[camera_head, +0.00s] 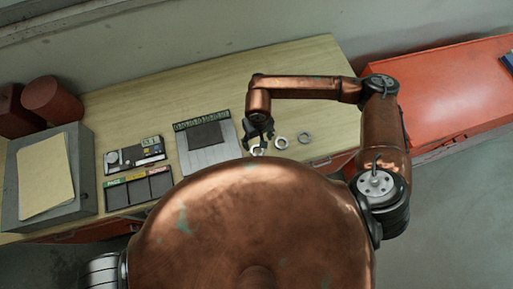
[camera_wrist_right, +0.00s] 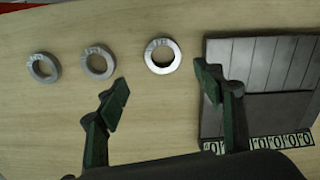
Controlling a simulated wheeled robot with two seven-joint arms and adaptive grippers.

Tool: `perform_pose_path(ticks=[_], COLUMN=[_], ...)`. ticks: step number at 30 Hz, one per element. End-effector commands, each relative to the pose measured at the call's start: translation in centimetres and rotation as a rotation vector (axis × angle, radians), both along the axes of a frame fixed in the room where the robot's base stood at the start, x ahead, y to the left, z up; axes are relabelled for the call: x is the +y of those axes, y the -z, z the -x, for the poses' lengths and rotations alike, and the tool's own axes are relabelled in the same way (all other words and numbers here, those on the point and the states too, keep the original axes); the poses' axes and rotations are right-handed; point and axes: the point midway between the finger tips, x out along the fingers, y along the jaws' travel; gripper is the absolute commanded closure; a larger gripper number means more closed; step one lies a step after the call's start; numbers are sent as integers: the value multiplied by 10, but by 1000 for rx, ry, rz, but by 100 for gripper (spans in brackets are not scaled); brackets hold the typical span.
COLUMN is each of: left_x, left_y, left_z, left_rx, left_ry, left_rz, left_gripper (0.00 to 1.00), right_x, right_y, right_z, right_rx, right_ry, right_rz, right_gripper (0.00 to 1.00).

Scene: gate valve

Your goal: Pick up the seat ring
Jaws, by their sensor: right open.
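Three metal rings with small, unreadable markings lie flat in a row on the wooden bench. The brightest ring (camera_wrist_right: 162,56) is nearest the grooved tray; the middle ring (camera_wrist_right: 97,63) and the end ring (camera_wrist_right: 43,68) are duller grey. In the head view they are the near ring (camera_head: 257,151), partly hidden, the middle ring (camera_head: 281,143) and the end ring (camera_head: 305,137). I cannot tell which one is the seat ring. My right gripper (camera_head: 259,133) is open and empty, pointing down above the bench. In the wrist view its fingertips (camera_wrist_right: 163,90) straddle the space just below the brightest ring. My left gripper is not in view.
A grey grooved tray (camera_head: 198,160) with a dark plate lies left of the rings. Farther left are a gauge box (camera_head: 133,155), a compartment tray (camera_head: 139,191) and a grey block (camera_head: 82,185). The bench (camera_head: 300,72) is clear behind my right arm. A red cabinet (camera_head: 445,85) stands right.

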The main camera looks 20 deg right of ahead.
Motion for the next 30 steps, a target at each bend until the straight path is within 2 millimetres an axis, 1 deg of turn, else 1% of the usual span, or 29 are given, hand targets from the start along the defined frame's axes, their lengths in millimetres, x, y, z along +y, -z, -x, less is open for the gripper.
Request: perform_pose_path(ticks=[5, 10, 12, 15, 18, 23, 30], left_x=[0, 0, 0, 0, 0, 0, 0], left_y=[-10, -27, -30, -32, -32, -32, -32], left_z=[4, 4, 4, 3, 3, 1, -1], left_rx=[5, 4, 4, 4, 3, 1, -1], left_ry=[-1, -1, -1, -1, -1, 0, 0], left_rz=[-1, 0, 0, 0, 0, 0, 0], left_gripper=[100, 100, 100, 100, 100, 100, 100], right_x=[1, 5, 5, 6, 6, 6, 6], right_y=[17, 39, 50, 60, 64, 65, 65], right_z=[4, 9, 9, 8, 7, 7, 7], right_rx=[7, 8, 7, 5, 3, 3, 3], right_ry=[5, 5, 6, 3, 2, 1, 1], right_rz=[-4, -5, -5, -6, -5, -5, -6], right_gripper=[38, 38, 38, 38, 38, 38, 53])
